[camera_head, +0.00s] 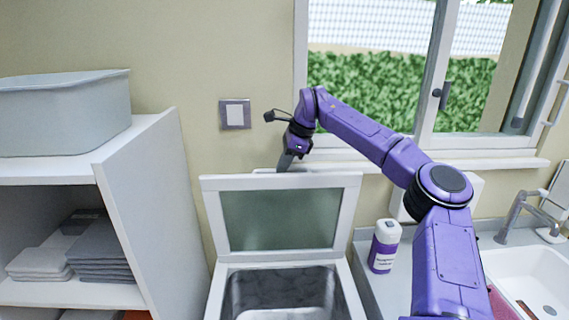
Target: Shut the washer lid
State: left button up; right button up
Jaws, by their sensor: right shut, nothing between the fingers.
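The washer lid (211,225) stands raised at the back of the washer (213,293), a white frame around a grey-green panel. The washer's open tub shows below it, dark grey inside. My right gripper (284,164) is shut and empty, pointing down at the top edge of the lid, around its middle. Part of the gripper seems to be behind that edge; I cannot tell whether it touches the lid. My left gripper is not in view.
A white shelf (140,190) with a grey bin (65,112) and folded towels (100,262) stands at the left. A detergent bottle (384,247) stands on the counter right of the washer, near my right arm. A sink (530,280) and window (400,85) are at the right.

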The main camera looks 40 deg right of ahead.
jog(key=shift+w+d+r+p, duration=0.1)
jog(key=shift+d+r+p, duration=0.1)
jog(key=shift+r+p, duration=0.25)
jog(key=shift+w+d+r+p, duration=0.1)
jog(key=shift+d+r+p, duration=0.1)
jog(key=shift+r, duration=0.35)
jog(key=o, duration=0.3)
jog(key=shift+r+p, duration=0.3)
jog(key=shift+r, duration=0.05)
jog(key=shift+o, duration=0.2)
jog(key=shift+s+d+r+p, duration=0.4)
jog(key=shift+s+d+p, duration=0.15)
jog(key=p+v, duration=0.1)
jog(key=v, duration=0.6)
jog(key=shift+s+r, duration=0.25)
